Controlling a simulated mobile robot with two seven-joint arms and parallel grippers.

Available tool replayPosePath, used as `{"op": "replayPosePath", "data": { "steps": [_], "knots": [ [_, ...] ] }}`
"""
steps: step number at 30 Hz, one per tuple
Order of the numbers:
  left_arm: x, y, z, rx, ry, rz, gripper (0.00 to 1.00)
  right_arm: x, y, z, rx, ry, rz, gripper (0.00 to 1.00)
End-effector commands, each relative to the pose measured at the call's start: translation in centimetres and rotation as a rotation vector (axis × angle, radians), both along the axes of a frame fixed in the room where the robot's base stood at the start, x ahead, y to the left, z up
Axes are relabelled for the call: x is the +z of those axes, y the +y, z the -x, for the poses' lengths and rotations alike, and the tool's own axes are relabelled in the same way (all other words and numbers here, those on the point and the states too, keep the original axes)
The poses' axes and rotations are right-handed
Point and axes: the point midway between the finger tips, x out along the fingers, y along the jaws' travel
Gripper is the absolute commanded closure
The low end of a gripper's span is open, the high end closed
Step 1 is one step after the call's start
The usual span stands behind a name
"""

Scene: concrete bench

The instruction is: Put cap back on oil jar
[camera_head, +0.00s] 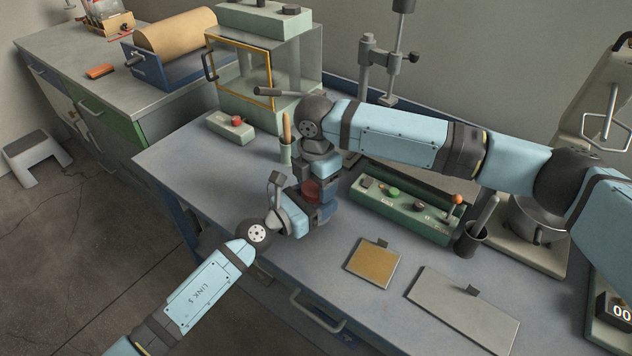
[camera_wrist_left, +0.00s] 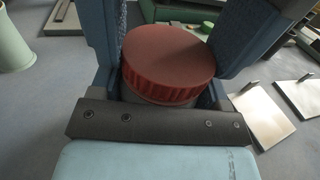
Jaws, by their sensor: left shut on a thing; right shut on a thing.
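The red ribbed cap (camera_head: 312,189) sits between blue finger pads in the head view. In the left wrist view the red cap (camera_wrist_left: 170,55) shows from above, over the grey oil jar (camera_wrist_left: 160,97). Most of the jar is hidden by the grippers. My left gripper (camera_head: 312,214) comes in low from the left and is shut on the jar. My right gripper (camera_head: 314,186) comes down from above and is shut on the cap. The cap looks level over the jar; I cannot tell whether it is seated.
A green control box (camera_head: 405,207) and a dark cup (camera_head: 471,240) stand to the right. A tan plate (camera_head: 373,263) and a grey plate (camera_head: 462,311) lie in front. A small holder (camera_head: 286,152) and a red-button box (camera_head: 230,127) stand behind left. The bench's left part is clear.

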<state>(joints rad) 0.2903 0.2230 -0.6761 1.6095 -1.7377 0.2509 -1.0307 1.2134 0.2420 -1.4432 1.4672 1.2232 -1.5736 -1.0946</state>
Motion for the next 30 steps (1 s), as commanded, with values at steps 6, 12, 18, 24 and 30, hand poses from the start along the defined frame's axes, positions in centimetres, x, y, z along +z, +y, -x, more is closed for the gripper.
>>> {"op": "replayPosePath", "data": {
  "steps": [6,12,18,24,30],
  "knots": [
    [-0.02,0.03,-0.02,0.001,0.0,0.0,0.97,-0.03,0.04,0.06,-0.303,0.002,0.0,0.65],
    [-0.03,0.04,-0.02,0.001,0.001,-0.001,0.97,-0.01,-0.01,0.02,-0.353,-0.001,0.001,0.65],
    [-0.03,0.04,-0.02,0.001,0.001,-0.001,0.97,-0.02,-0.02,0.02,-0.351,0.0,0.001,0.25],
    [-0.03,0.03,-0.01,0.001,0.001,-0.001,0.97,-0.02,-0.03,0.02,-0.35,0.0,0.001,0.11],
    [-0.03,0.03,-0.01,0.0,0.001,-0.001,0.97,0.3,-0.02,-0.01,-0.35,-0.001,0.001,0.11]
  ]
}}
